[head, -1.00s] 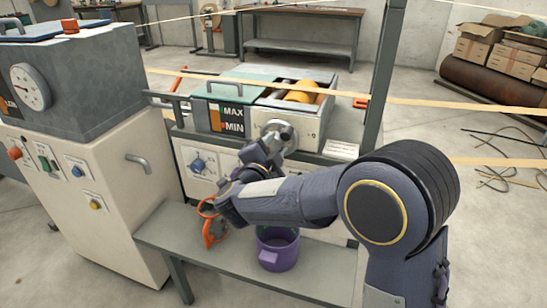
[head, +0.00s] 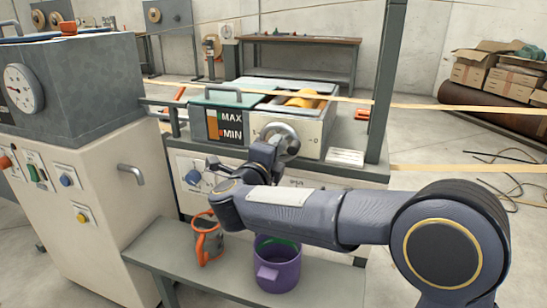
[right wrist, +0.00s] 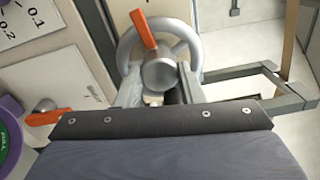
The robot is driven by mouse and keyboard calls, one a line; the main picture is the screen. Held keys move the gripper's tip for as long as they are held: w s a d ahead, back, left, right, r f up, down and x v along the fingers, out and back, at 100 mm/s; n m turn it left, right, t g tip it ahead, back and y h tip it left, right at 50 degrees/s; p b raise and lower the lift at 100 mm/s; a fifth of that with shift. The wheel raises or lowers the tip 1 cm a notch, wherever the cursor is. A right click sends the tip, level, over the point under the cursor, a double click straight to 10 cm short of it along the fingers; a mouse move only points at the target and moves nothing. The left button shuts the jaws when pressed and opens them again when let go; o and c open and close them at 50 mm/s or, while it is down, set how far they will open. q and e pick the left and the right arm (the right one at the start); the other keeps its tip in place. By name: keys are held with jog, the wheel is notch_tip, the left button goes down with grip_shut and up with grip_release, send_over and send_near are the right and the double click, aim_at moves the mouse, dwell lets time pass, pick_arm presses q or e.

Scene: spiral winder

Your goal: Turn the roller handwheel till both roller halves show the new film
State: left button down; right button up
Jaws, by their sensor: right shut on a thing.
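The grey handwheel (head: 291,138) is on the front of the machine box, below the yellow-orange roller (head: 305,101). Only the roller's top shows in the box opening, and I cannot make out its two halves. The handwheel (right wrist: 130,50) fills the top middle of the right wrist view, with an orange lever (right wrist: 143,29) over its round hub. My right gripper (head: 268,148) is at the handwheel and shut on it; the exact hold is partly hidden by the wrist's dark edge. My left gripper is out of view.
A purple mug-like pot (head: 278,275) and an orange-handled object (head: 208,240) are on the low grey shelf (head: 160,262). A grey post (head: 385,95) rises right of the box. Tan film strips (head: 450,107) cross the scene. A cabinet with a gauge (head: 20,88) stands left.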

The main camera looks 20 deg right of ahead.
jog(key=shift+f, duration=0.1)
dwell(0.4)
jog(key=o, duration=1)
jog(key=shift+p+v, duration=0.85)
jog(key=shift+v, duration=3.05)
